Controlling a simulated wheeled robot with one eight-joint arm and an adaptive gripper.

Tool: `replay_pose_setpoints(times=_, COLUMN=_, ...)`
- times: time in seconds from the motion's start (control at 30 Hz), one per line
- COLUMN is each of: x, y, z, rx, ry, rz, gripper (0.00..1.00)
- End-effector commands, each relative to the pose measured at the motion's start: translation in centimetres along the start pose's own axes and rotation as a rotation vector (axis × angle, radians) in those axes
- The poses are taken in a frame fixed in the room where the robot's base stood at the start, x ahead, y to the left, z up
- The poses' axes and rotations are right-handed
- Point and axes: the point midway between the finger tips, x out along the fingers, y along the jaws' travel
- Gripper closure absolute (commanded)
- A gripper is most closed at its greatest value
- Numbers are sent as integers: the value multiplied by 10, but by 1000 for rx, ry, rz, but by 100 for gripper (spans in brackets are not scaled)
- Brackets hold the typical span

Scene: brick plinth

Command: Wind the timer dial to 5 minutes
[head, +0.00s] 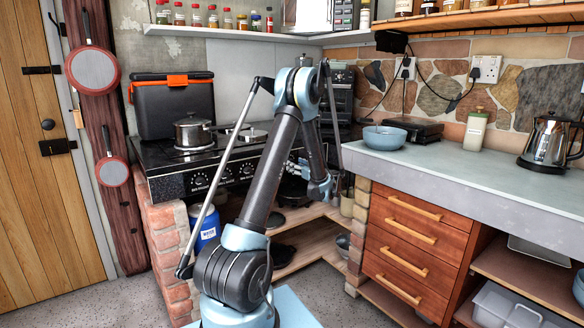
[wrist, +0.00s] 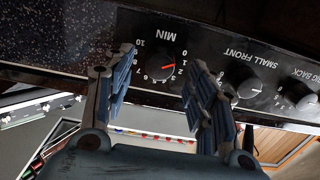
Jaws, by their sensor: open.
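The timer dial (wrist: 157,67), a round black knob with a red pointer line, sits under the label MIN on the black stove panel, which appears upside down in the wrist view. Its pointer aims to the right of the picture, near the low numbers; the exact value is hard to read. My gripper (wrist: 161,58) is open, with one finger on each side of the dial. I cannot tell whether either finger touches it. In the head view my gripper (head: 320,190) is low in front of the stove's right part (head: 240,172), and I cannot make out the timer dial.
The SMALL FRONT knob (wrist: 243,82) is close beside my right finger, with another knob (wrist: 298,96) further right. On the stove stand a steel pot (head: 192,132) and a black-and-orange box (head: 175,105). A counter with a blue bowl (head: 384,138) lies to the right.

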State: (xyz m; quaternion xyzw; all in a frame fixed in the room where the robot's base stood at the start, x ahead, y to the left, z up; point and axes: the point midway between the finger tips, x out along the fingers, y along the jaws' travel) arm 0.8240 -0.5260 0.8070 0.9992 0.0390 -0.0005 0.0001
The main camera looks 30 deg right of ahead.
Motion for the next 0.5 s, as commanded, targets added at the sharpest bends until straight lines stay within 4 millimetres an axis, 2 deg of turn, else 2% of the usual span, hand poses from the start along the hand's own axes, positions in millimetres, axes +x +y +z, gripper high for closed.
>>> replay_pose_setpoints(times=0.2, x=21, y=0, z=0, rx=0, ry=0, rz=-1, gripper=48)
replay_pose_setpoints(times=0.5, x=26, y=0, z=0, rx=0, ry=0, rz=0, gripper=48)
